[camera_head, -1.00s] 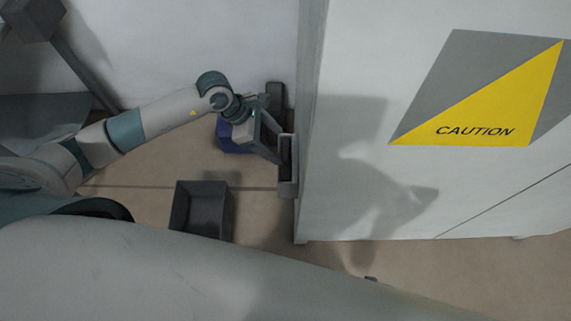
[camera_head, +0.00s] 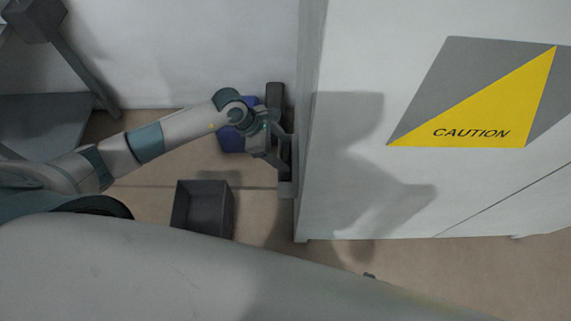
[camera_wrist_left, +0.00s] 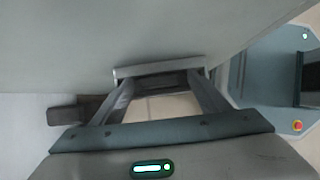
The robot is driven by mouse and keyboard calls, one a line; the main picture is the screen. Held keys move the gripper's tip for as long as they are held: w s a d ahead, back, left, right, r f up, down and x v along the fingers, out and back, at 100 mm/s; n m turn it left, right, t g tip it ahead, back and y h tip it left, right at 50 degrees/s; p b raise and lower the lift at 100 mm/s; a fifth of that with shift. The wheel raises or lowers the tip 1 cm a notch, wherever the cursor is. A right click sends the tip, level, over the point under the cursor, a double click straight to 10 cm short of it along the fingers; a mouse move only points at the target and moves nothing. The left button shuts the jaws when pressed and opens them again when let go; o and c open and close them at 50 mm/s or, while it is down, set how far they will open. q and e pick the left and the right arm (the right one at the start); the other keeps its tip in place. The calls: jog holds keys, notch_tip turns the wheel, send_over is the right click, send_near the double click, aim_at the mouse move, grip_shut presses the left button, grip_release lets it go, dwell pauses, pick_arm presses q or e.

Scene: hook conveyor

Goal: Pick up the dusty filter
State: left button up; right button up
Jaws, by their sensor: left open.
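My left gripper (camera_head: 283,150) is at the side wall of the tall white cabinet, beside a narrow grey holder (camera_head: 287,188) fixed to that wall. In the left wrist view my left gripper (camera_wrist_left: 160,88) has its two fingers spread apart, with bare floor visible between them. A pale grey bar (camera_wrist_left: 160,68), which looks like the holder's edge, lies across the fingertips. I cannot tell whether they touch it. I cannot make out a dusty filter for certain; it may be hidden in the holder or behind the gripper. My right gripper is not in view.
The white cabinet (camera_head: 400,200) with a yellow caution sign fills the right. An empty dark grey bin (camera_head: 203,208) stands on the floor. A blue box (camera_head: 230,142) is behind my left wrist. A dark block (camera_head: 274,94) is by the cabinet's back corner.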

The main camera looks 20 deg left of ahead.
pick_arm(q)
jog(key=shift+c, duration=0.4)
jog(key=c, duration=1.4)
